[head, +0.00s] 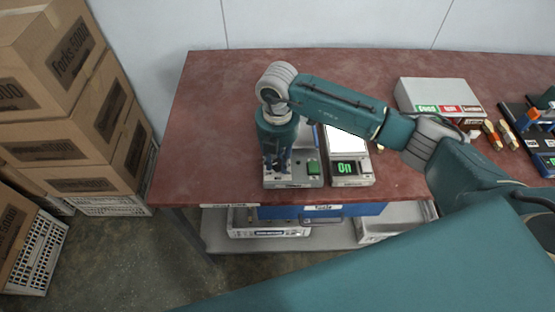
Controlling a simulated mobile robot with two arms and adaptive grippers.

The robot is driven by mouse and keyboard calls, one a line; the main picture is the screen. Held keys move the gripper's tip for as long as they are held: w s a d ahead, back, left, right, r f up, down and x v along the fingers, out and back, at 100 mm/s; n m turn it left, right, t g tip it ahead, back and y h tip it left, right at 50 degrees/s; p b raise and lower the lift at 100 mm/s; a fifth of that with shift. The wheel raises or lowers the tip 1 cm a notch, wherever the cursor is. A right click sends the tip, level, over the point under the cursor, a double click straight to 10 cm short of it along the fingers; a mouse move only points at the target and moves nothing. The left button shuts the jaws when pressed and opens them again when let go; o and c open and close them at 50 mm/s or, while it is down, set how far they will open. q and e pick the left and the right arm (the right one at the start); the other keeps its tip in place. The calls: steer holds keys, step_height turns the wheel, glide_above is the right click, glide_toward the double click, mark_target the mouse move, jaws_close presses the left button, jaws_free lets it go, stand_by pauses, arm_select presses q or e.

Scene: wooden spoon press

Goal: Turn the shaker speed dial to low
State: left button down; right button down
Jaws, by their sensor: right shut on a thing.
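The shaker (307,183) is a small grey device with a green button at the front edge of the red-brown table. My right gripper (276,165) points down over the left part of the shaker's front and is shut on the speed dial there. The dial itself is hidden by the gripper's fingers, so its setting cannot be read. My left gripper is not in view.
A scale (351,181) with a green-lit display stands close to the shaker's right. A grey sorting box (437,93) and several small brushes or blocks lie further right. Stacked cartons (60,100) stand left of the table (215,110). The table's left part is clear.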

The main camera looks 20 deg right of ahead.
mark_target(277, 162)
steer(key=shift+w+r, duration=0.1)
steer(key=c, duration=1.4)
jaws_free()
step_height(277, 162, up, 12)
